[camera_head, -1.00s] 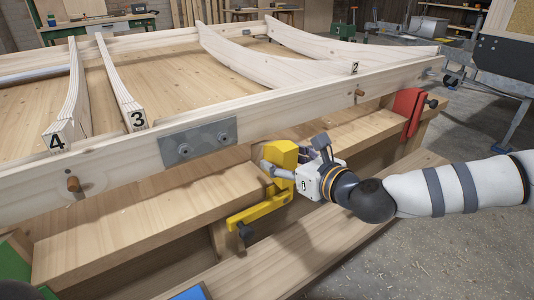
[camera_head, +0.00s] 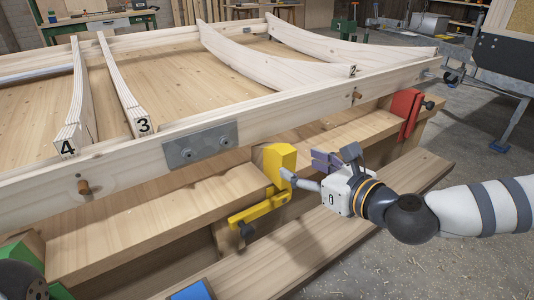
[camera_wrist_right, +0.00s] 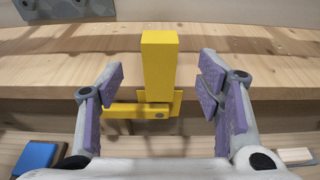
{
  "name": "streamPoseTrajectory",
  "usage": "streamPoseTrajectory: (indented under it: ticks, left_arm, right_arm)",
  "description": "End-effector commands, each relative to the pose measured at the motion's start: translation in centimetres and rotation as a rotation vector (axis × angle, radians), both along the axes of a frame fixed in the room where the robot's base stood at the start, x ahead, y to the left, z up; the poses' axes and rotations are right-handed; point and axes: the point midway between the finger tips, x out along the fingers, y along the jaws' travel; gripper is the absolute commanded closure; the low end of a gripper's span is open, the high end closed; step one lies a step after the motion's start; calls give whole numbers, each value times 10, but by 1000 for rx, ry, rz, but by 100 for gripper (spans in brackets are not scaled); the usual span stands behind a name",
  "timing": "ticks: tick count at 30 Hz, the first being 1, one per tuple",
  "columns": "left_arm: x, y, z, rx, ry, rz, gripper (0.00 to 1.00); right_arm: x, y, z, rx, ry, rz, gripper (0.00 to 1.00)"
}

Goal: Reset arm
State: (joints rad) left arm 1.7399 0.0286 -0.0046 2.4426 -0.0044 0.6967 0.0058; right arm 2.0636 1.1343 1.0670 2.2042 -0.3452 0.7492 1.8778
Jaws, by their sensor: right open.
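My right gripper (camera_head: 305,172) is beside the workbench's front edge in the head view, just right of a yellow clamp (camera_head: 277,160). In the right wrist view the gripper (camera_wrist_right: 164,92) is open, with its purple pads apart. The yellow clamp's upright block (camera_wrist_right: 159,65) shows between the pads, ahead of them, with a gap on both sides. The clamp sits on the bench edge. A dark rounded part at the lower left of the head view may be my left arm; my left gripper does not show.
A wooden frame (camera_head: 290,107) with numbered curved ribs lies on the workbench (camera_head: 140,215). A red clamp (camera_head: 405,112) sits at the bench's right end. A blue block (camera_head: 190,291) lies on the lower board. The floor (camera_head: 470,170) at right is clear near the bench.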

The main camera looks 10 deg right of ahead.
Motion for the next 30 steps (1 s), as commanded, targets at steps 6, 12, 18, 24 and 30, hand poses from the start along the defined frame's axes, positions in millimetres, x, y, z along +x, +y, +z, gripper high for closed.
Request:
streamPoseTrajectory:
  ticks: [6, 12, 18, 24, 30]
  left_arm:
    - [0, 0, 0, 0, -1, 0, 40]
    - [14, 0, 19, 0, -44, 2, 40]
    - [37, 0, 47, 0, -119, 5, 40]
    - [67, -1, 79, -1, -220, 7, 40]
    - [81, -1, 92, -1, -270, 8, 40]
  right_arm:
    - [-2, 4, -4, -13, 8, 14, 40]
    - [-83, 84, -78, -352, 119, 360, 40]
    - [-255, 121, -161, -874, 141, 1035, 40]
    - [-411, 46, -183, -1324, -40, 1850, 40]
    - [-461, -26, -173, -1483, -209, 2331, 40]
